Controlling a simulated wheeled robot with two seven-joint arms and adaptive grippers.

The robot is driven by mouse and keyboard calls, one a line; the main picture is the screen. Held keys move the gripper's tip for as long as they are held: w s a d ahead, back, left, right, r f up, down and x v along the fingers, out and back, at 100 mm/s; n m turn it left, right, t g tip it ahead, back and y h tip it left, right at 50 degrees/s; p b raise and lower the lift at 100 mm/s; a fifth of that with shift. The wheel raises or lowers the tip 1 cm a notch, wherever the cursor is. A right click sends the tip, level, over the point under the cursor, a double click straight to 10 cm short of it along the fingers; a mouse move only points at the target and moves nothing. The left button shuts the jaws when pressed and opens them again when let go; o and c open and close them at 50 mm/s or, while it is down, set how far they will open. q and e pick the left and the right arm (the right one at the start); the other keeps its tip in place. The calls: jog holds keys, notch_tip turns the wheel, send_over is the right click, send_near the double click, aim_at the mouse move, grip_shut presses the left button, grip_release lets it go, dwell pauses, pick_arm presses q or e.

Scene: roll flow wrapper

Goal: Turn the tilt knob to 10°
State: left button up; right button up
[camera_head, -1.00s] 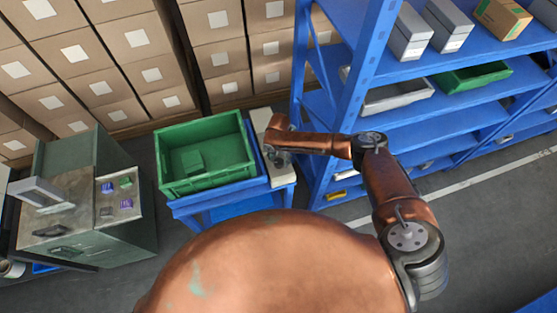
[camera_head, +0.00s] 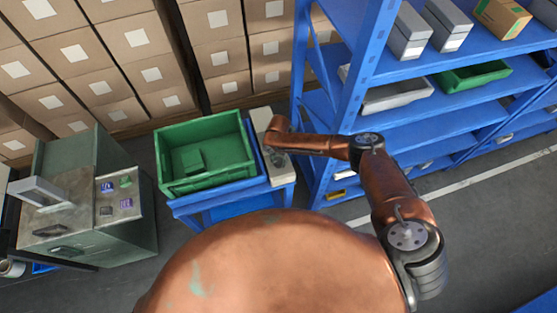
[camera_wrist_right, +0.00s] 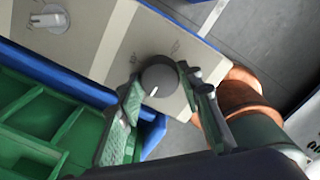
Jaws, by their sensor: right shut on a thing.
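A dark grey round knob (camera_wrist_right: 158,77) with a white pointer mark sits on a beige panel (camera_wrist_right: 105,30) in the right wrist view. Its mark points toward the bottom of the picture. Small printing beside it is too blurred to read. My right gripper (camera_wrist_right: 163,84) has a finger on either side of this knob and is shut on it. In the head view my right gripper (camera_head: 277,157) is over the narrow beige panel (camera_head: 260,118), and the arm hides the knob. A second, light grey knob (camera_wrist_right: 48,19) is at the upper left of the wrist view. My left gripper is not in view.
A green crate (camera_head: 205,180) with a small green box inside stands just left of the panel on a blue stand (camera_head: 232,207). A blue shelf rack (camera_head: 350,95) rises close on the right. A grey-green cabinet (camera_head: 130,240) stands at far left.

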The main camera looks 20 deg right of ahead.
jog(key=shift+c, duration=0.5)
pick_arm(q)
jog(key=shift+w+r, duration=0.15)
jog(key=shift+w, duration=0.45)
pick_arm(e)
jog(key=shift+m, duration=0.4)
jog(key=m+p, duration=0.2)
jog(key=m, duration=0.4)
jog(key=shift+m, duration=0.3)
jog(key=m+p, duration=0.2)
jog(key=m, duration=0.3)
jog(key=shift+r, duration=0.1)
pick_arm(q)
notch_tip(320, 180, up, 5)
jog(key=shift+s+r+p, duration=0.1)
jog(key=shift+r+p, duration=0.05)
jog(key=shift+p, duration=0.6)
pick_arm(e)
jog(key=m, duration=0.5)
jog(key=shift+m, duration=0.3)
jog(key=o, duration=1.2)
jog(key=shift+c, duration=0.2)
